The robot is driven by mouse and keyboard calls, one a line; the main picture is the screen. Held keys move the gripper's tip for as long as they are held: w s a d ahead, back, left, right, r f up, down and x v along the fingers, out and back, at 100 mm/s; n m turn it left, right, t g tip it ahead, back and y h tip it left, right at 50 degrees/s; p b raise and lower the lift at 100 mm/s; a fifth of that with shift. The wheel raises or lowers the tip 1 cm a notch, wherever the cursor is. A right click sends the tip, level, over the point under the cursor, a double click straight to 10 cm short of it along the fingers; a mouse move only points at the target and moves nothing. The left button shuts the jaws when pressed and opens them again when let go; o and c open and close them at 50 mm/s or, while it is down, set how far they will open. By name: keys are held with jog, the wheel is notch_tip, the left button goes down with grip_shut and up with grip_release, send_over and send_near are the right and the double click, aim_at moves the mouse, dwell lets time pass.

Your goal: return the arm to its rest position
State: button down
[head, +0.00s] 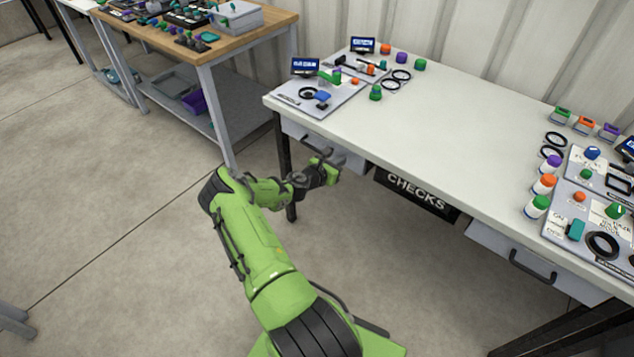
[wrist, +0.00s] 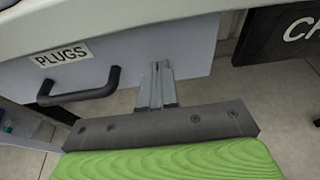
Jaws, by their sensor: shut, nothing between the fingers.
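My green arm reaches out from the bottom of the head view toward the left end of the white table. My gripper (head: 331,168) is just in front of the table's left drawer, below the tabletop edge. In the wrist view my gripper (wrist: 158,70) has its fingers together with nothing between them. They point at the drawer front, to the right of its black handle (wrist: 80,86). The drawer (wrist: 185,45) carries a PLUGS label (wrist: 61,56) and looks shut. I cannot tell whether the fingertips touch its front.
The white table (head: 450,125) holds panels with knobs and rings at both ends; its middle is clear. A black CHECKS sign (head: 415,193) hangs under its edge. A second drawer (head: 520,262) is at right. A wooden bench (head: 255,35) stands at back left. Floor at left is open.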

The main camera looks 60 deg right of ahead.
jog(key=p+v, duration=0.2)
jog(key=v, duration=1)
jog(key=shift+a+f+p, duration=0.35)
jog(key=shift+a, duration=0.05)
